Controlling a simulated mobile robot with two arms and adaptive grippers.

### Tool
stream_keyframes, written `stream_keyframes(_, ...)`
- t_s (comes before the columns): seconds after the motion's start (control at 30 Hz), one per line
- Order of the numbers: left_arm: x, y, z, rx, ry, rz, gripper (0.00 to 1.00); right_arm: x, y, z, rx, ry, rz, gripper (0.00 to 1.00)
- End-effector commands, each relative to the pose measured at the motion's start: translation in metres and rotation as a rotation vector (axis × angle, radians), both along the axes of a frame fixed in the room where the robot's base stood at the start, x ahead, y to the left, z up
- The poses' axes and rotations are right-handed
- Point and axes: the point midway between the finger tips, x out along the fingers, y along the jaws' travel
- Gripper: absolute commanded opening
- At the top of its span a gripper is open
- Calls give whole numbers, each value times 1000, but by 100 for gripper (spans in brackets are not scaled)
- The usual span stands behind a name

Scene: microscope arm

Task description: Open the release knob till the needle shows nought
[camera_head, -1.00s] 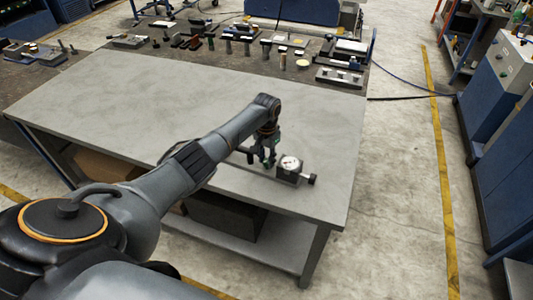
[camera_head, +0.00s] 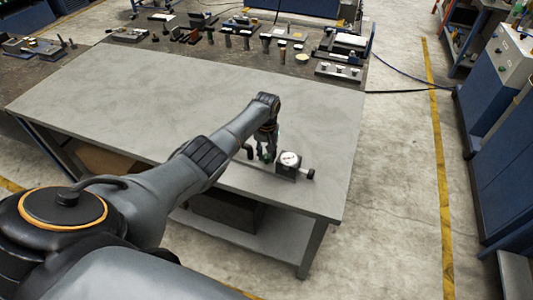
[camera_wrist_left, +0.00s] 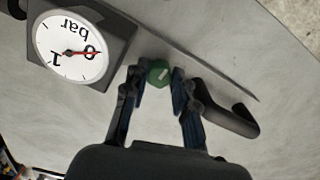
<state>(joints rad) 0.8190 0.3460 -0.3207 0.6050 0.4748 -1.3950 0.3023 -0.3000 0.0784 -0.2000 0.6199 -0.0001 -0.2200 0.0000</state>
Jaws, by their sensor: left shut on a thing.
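A dark gauge block (camera_head: 286,172) with a round white dial (camera_head: 290,159) stands near the front right of the grey table. In the left wrist view the dial (camera_wrist_left: 72,62) appears upside down, reads "bar", and its red needle points at or very close to the 0. A small green knob (camera_wrist_left: 159,71) sits beside the block. My left gripper (camera_wrist_left: 157,80) has one finger on each side of the knob and is shut on it. In the head view the gripper (camera_head: 267,152) reaches down just left of the block, largely hidden by its own wrist. My right gripper is not in view.
A black bent handle (camera_wrist_left: 230,108) lies close beside the gripper's finger. A black stub (camera_head: 307,174) sticks out right of the gauge block, near the table's edge. Several tools and fixtures line the back of the table (camera_head: 130,95); its middle is clear.

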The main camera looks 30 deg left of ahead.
Motion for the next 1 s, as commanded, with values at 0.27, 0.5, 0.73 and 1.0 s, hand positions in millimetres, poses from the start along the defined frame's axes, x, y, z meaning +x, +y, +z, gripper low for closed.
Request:
stream_keyframes(0.27,1,0,0,0,-3,1,0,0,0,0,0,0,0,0)
stream_keyframes(0.5,1,0,1,1,-3,1,50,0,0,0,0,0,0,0)
stream_keyframes(0.73,1,0,1,1,-2,0,50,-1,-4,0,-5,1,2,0)
stream_keyframes(1.0,1,0,25,0,-5,-1,50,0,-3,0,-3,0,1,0)
